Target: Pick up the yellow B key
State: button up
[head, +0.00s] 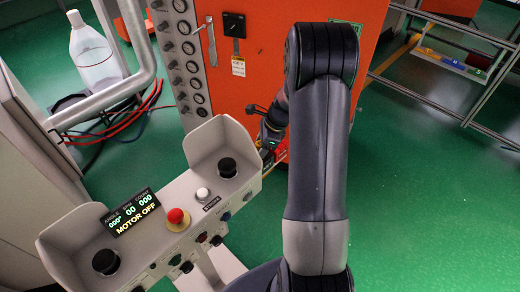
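I cannot make out the yellow B key in the head view. My gripper (270,142) is low in front of the orange cabinet, just right of the control console's raised end. My forearm hides part of it, and its fingers are small and dark, so I cannot tell whether it is open or holds anything. A small patch of orange and yellow shows just below it, too small to identify.
The grey control console (188,195) has a red button (176,217) and a display reading MOTOR OFF (131,217). The orange cabinet (265,75) stands behind. A rack strip with colour marks (452,63) is at right. Green floor (430,190) is clear there.

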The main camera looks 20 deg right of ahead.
jog(key=shift+c, duration=0.5)
jog(key=c, duration=1)
notch_tip(320, 180, up, 24)
jog(key=p, duration=0.5)
jog(key=shift+f, duration=0.2)
dwell(0.5)
